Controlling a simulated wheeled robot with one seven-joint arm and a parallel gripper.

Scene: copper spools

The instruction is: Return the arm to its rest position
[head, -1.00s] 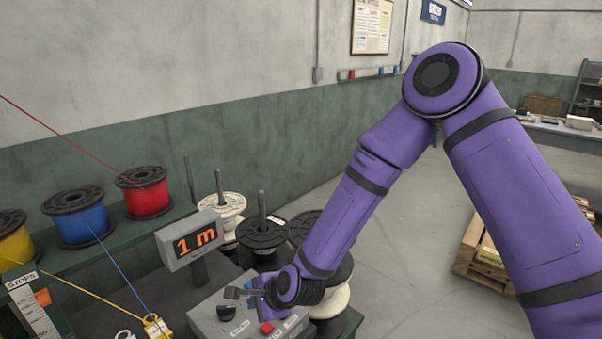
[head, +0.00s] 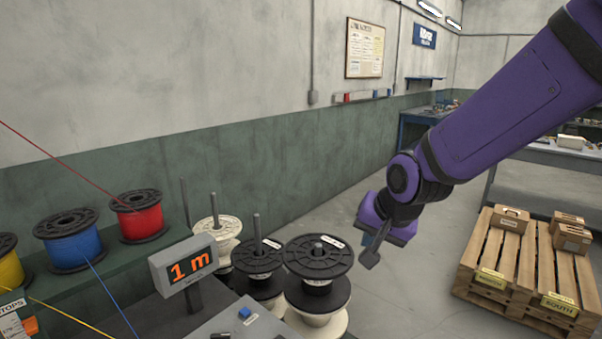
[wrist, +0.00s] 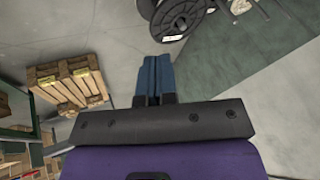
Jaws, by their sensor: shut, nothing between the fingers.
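My gripper (head: 372,247) hangs from my purple arm to the right of the spool bench in the head view, over open floor. Its fingers are together and hold nothing. In the wrist view the two blue fingers (wrist: 153,78) lie side by side with no object between them. The grey control box (head: 240,322) with a blue button is at the bottom of the head view, apart from my gripper.
Black-and-white spools (head: 318,265) stand close left of my gripper. Yellow, blue (head: 70,240) and red (head: 140,216) wire spools line the shelf at left. A wooden pallet (head: 515,275) with boxes is on the floor at right. Bare floor lies between.

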